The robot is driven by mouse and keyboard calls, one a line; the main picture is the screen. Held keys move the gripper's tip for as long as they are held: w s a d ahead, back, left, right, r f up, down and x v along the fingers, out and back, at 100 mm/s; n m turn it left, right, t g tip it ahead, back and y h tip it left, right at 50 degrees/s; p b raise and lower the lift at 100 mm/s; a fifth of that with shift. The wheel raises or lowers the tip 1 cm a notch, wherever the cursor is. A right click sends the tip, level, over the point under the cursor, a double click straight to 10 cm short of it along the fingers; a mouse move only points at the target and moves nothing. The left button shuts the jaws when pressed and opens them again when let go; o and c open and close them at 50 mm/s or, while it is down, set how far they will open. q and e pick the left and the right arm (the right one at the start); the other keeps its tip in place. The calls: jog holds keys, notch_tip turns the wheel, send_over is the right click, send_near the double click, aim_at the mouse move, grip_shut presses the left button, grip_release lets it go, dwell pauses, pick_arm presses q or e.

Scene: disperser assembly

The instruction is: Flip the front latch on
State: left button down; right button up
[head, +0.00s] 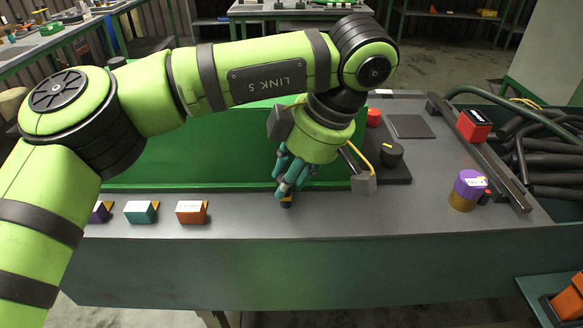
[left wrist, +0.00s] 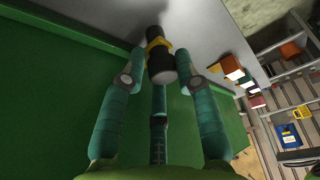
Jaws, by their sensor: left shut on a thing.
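The front latch is a small black knob with a yellow band, at the front edge of the green panel (head: 170,172) on the grey bench. It shows in the left wrist view (left wrist: 160,64) between my fingers, and only its lower part (head: 287,203) shows in the head view. My left gripper (head: 286,188) points down over it, its teal fingers closed around the black part. The left wrist view shows the fingers (left wrist: 164,76) on both sides of it. Part of the latch is hidden by the fingers. My right gripper is not in view.
Orange (head: 191,212), teal (head: 141,212) and purple (head: 100,212) blocks stand along the bench front, left of the gripper. A black dial (head: 391,155) and a purple-and-gold cylinder (head: 467,189) stand to the right. A red box (head: 474,125) sits by a dark rail.

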pick_arm(q)
jog(key=shift+w+a+r+n, duration=0.15)
jog(key=shift+a+r+n, duration=0.1)
jog(key=shift+n, duration=0.35)
jog(key=c, duration=1)
grip_release()
jog(key=shift+a+f, duration=0.1)
jog(key=shift+a, duration=0.1)
jog(key=shift+d, duration=0.2)
jog(key=shift+d+r, duration=0.15)
jog(key=shift+r, duration=0.1)
jog(key=v, duration=1.1)
jog(key=shift+r, duration=0.2)
